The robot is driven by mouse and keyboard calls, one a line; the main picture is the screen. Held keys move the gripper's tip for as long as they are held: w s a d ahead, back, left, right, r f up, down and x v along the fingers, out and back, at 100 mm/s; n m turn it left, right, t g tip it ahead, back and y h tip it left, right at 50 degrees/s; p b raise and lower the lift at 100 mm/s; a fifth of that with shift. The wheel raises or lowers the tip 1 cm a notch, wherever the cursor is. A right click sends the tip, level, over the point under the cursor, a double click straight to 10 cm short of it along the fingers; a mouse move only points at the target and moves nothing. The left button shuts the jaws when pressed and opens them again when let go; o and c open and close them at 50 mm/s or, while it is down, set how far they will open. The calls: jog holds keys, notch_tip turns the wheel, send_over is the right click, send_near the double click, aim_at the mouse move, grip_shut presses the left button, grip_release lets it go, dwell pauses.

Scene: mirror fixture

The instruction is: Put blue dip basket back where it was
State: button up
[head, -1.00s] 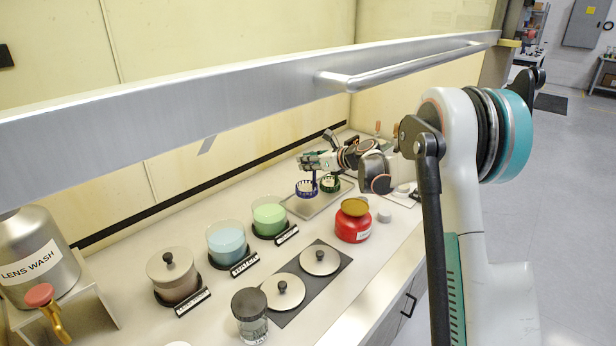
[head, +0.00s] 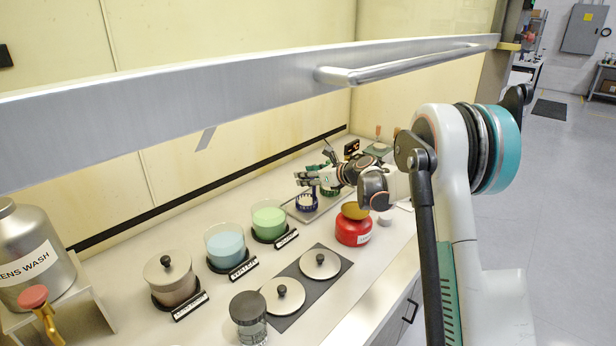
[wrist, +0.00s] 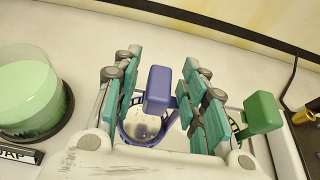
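The blue dip basket (head: 307,203) stands at the tray in the head view, small and partly under my gripper (head: 309,182). In the wrist view the basket (wrist: 141,127) has a dark blue ring-like body and a tall handle with a blocky blue grip. My gripper (wrist: 162,88) has its two fingers apart on either side of that grip, with a visible gap on the right. The green dip basket is just to the right; its green handle (wrist: 262,113) is outside my right finger.
The light green jar (head: 269,220) and light blue jar (head: 225,246) stand left of the tray (head: 327,206). A red jar (head: 353,228) is in front. Two lids (head: 320,264) lie on a dark mat. A metal rail (head: 250,88) crosses above the counter.

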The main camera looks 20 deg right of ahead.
jog(key=p+v, duration=0.4)
jog(key=v, duration=0.9)
jog(key=shift+s+r, duration=0.35)
